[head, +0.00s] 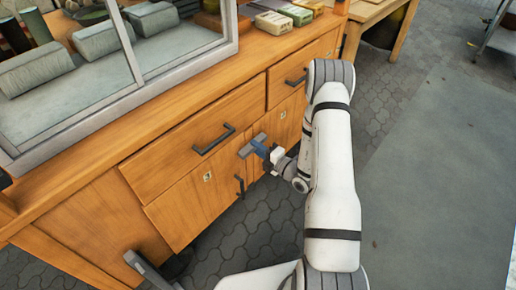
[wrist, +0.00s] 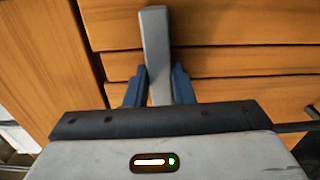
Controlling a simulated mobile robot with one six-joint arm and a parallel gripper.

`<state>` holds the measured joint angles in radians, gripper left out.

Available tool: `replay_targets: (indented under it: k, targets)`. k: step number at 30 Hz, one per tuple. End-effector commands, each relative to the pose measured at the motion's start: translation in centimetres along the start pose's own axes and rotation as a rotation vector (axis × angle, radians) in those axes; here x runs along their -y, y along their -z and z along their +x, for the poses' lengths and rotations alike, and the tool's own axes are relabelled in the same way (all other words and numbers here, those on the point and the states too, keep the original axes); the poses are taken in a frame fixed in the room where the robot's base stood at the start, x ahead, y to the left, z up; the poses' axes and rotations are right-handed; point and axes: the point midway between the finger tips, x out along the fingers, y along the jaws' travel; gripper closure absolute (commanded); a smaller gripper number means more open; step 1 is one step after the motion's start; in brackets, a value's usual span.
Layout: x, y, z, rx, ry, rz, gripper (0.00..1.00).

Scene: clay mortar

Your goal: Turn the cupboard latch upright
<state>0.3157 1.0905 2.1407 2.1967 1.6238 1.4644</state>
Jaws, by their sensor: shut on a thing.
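The cupboard latch (head: 246,152) is a flat grey bar on the orange wooden front, just below the drawers and near where the doors meet. In the head view it looks level, running along the line of the drawer edges. In the wrist view the latch (wrist: 155,42) stands out between the two blue fingers. My gripper (head: 261,149) is shut on the latch. In the wrist view the gripper (wrist: 158,82) has one finger on each side of the bar. The fingers hide part of the bar, and its pivot is not clear.
Dark handles sit on the left drawer (head: 213,140), the right drawer (head: 296,78) and a door (head: 240,186). A glass case (head: 100,70) and small boxes (head: 273,22) stand on the counter. Paved floor (head: 245,235) lies in front, with a grey mat (head: 440,180) at right.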

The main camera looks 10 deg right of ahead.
Motion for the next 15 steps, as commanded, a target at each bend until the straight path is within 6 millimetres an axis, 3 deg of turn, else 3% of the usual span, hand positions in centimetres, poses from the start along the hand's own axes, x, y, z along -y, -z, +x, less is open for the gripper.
replay_targets:
  k: [15]
  targets:
    - [0.13,0.03,0.01,0.000,0.001,-0.378,1.00]
